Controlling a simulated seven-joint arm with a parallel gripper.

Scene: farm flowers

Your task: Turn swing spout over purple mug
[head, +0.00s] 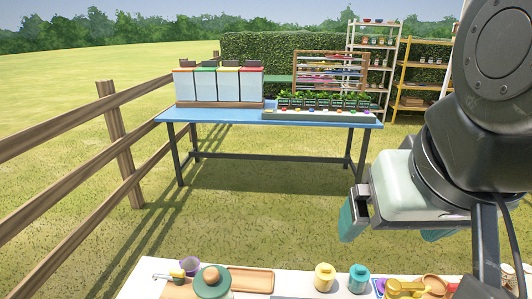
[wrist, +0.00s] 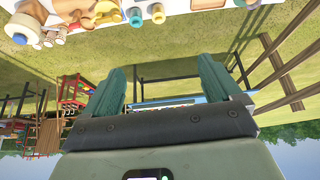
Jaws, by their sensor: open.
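My gripper (head: 394,228) is at the right, high above and well away from the mug. In the wrist view its two teal fingers (wrist: 163,78) are spread apart with nothing between them.
A wooden tray (head: 251,280), a yellow jar (head: 324,277) and a teal jar (head: 358,279) stand along the white table. Several yellow and wooden items crowd its right part. A blue table (head: 225,115) with bins and plants stands farther back. A wooden fence (head: 115,130) runs at left.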

